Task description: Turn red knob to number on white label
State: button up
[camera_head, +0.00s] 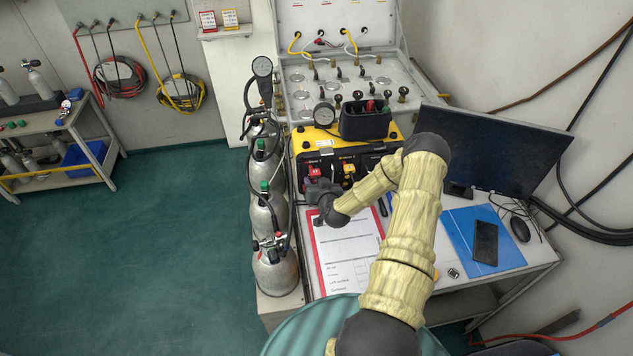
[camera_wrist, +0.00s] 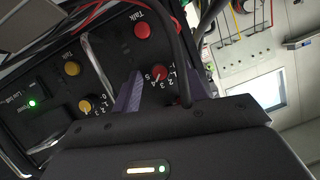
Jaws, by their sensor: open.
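The red knob (camera_wrist: 158,74) sits on the black panel in the wrist view, with a ring of small white numbers around its right and lower sides. I cannot tell which number it points at. My gripper (camera_wrist: 162,88) is open, its two purplish fingers on either side of the knob in the picture; contact is not visible. In the head view my gripper (camera_head: 321,191) is at the front of the yellow-and-black box (camera_head: 311,141), covering the knob. A pale label (camera_head: 326,152) shows on that box, too small to read.
A yellow knob (camera_wrist: 85,106), a red button (camera_wrist: 141,31), a yellow button (camera_wrist: 71,68) and metal handles are near the fingers. Gas cylinders (camera_head: 265,216) stand left of the table. A clipboard (camera_head: 348,252), a monitor (camera_head: 488,145) and a blue folder (camera_head: 462,225) surround my arm.

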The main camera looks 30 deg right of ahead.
grip_shut()
jog(key=shift+f, duration=0.1)
jog(key=shift+b, duration=0.5)
jog(key=shift+d+f+m+y+b, duration=0.15)
jog(key=shift+m+y+b, duration=0.15)
jog(key=shift+b, duration=0.85)
jog(key=shift+r, duration=0.2)
grip_release()
jog(key=shift+m, duration=0.3)
